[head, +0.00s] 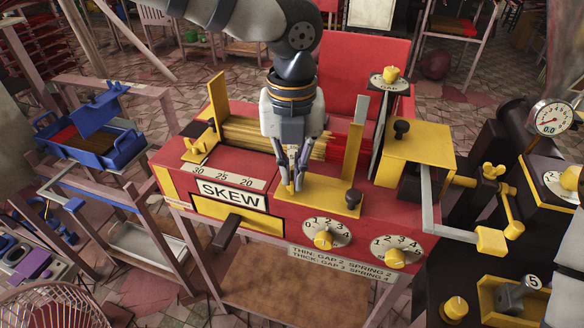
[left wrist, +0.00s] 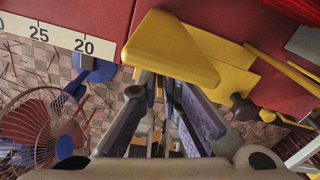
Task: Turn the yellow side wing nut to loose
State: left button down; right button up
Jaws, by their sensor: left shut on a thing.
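My left gripper (head: 291,186) reaches down onto the red machine (head: 265,165) and is shut on a yellow piece at the front edge of its top. In the left wrist view, the gripper's two fingers (left wrist: 172,95) close on this yellow wedge-shaped piece (left wrist: 170,50), which lies beside a flat yellow plate (left wrist: 225,62). The fingers hide part of it. I cannot tell which piece is the side wing nut. My right gripper is not in view.
A yellow block on a grey crank (head: 491,240) sticks out at the right. A blue tray (head: 90,140) stands at the left.

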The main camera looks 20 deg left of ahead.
aim_at(292, 175)
pick_arm(q)
jog(key=n, duration=0.6)
jog(key=shift+r, duration=0.1)
jog(key=shift+n, duration=0.3)
dwell(0.4)
jog(key=c, duration=1.8)
grip_release()
notch_tip(292, 175, up, 12)
